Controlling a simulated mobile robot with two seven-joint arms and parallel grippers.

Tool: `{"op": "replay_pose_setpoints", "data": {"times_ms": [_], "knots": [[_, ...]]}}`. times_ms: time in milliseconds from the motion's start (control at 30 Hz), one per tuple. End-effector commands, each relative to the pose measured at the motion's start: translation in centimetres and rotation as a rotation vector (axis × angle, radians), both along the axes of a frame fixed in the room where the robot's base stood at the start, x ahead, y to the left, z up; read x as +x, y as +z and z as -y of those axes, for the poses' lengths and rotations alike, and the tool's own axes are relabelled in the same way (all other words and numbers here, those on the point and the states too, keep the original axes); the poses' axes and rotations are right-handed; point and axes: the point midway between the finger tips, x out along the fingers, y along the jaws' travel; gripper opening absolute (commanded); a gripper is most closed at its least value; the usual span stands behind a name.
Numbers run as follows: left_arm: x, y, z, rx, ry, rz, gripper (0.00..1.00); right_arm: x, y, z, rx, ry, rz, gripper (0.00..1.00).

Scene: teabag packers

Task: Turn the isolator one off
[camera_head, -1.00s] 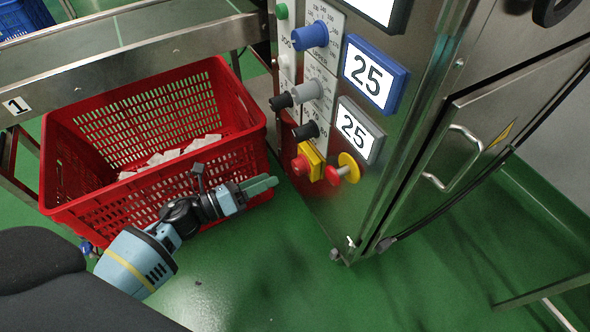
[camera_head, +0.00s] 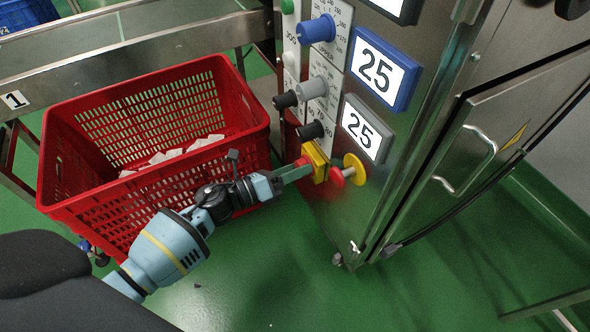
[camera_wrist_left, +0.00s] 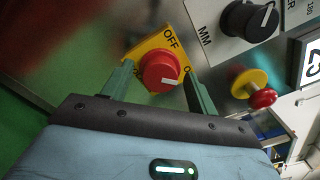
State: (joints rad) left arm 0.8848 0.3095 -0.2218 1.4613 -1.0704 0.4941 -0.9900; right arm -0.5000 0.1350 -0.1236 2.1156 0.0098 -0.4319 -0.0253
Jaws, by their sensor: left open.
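The isolator is a red knob (camera_wrist_left: 160,71) on a yellow plate (camera_head: 317,158), low on the steel machine's panel. In the left wrist view, "OFF" is printed on the plate above the knob. The knob's white mark points right, toward a second label of which only an "O" shows. My left gripper (camera_head: 296,172) is open, its green fingers at the knob. In the left wrist view the fingers (camera_wrist_left: 158,88) stand on either side of the knob; I cannot tell whether they touch it. My right gripper is not in view.
A red push button (camera_head: 337,177) with a yellow collar sits just right of the isolator. Black, grey and blue knobs, such as the blue one (camera_head: 317,30), sit above, beside displays reading 25. A red crate (camera_head: 110,195) with white packets stands behind my left arm.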

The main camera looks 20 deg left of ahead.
Motion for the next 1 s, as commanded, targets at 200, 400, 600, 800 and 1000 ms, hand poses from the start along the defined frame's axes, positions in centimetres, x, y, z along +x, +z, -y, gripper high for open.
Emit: {"op": "replay_pose_setpoints", "data": {"times_ms": [200,400,600,800,1000], "knots": [[0.12,0.01,0.12,0.0,0.0,0.0,0.59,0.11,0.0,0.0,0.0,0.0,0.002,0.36],[0.11,0.01,0.11,0.0,0.0,0.0,0.4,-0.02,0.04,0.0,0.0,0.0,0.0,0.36],[0.09,0.01,0.1,0.0,0.0,0.0,0.14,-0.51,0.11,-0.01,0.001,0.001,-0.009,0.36],[0.08,0.02,0.09,-0.008,-0.001,-0.007,0.14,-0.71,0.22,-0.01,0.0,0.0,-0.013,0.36],[0.07,0.11,0.1,-0.061,-0.001,-0.049,0.14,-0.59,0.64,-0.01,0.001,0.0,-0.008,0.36]]}}
